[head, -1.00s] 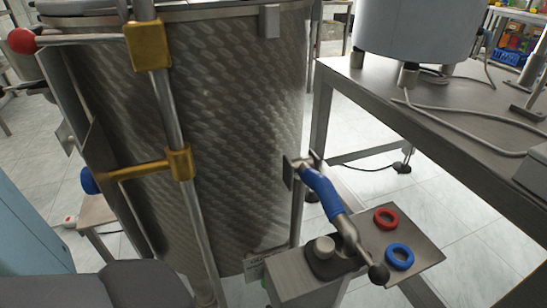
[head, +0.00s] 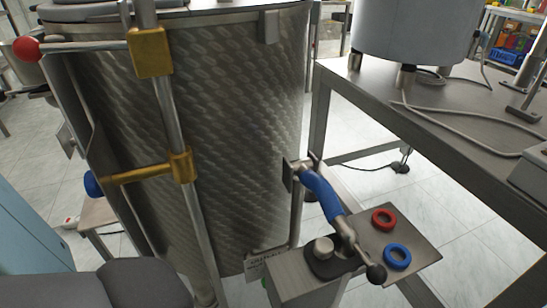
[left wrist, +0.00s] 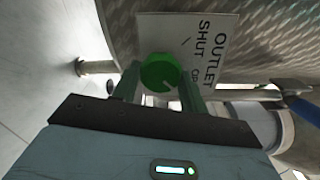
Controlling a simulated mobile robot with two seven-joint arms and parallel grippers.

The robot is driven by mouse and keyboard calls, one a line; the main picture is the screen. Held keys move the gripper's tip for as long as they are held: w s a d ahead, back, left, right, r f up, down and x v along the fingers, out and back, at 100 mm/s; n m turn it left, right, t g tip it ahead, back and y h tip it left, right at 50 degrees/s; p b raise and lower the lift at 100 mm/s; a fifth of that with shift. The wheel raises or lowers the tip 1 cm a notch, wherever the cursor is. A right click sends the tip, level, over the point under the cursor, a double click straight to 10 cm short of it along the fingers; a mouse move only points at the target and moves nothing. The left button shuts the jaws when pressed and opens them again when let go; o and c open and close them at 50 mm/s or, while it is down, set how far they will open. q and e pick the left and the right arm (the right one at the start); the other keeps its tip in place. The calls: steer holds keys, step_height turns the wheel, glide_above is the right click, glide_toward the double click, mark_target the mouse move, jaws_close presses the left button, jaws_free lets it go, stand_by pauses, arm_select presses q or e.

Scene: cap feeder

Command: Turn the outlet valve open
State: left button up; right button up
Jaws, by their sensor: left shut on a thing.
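The outlet valve's round green knob (left wrist: 160,72) is in the left wrist view, in front of a white plate (left wrist: 214,45) with OUTLET, SHUT and a partly hidden word on it. My left gripper (left wrist: 158,84) is shut on the knob, with a green finger on each side. A pale mark shows on the knob's face; I cannot tell which word it points to. In the head view the plate (head: 264,263) shows low on the ribbed steel tank (head: 235,130); the knob and left gripper are mostly hidden there. My right gripper is in neither view.
A small steel stand (head: 300,280) with a blue-sleeved lever (head: 322,193) is right of the tank. A red ring (head: 384,219) and a blue ring (head: 397,257) lie on its plate. A steel table (head: 430,115) stands at the right.

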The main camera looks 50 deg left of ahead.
arm_select(q)
steer(key=shift+w+a+r, duration=0.1)
stand_by(0.3)
steer(key=o, duration=1)
steer(key=v, duration=0.8)
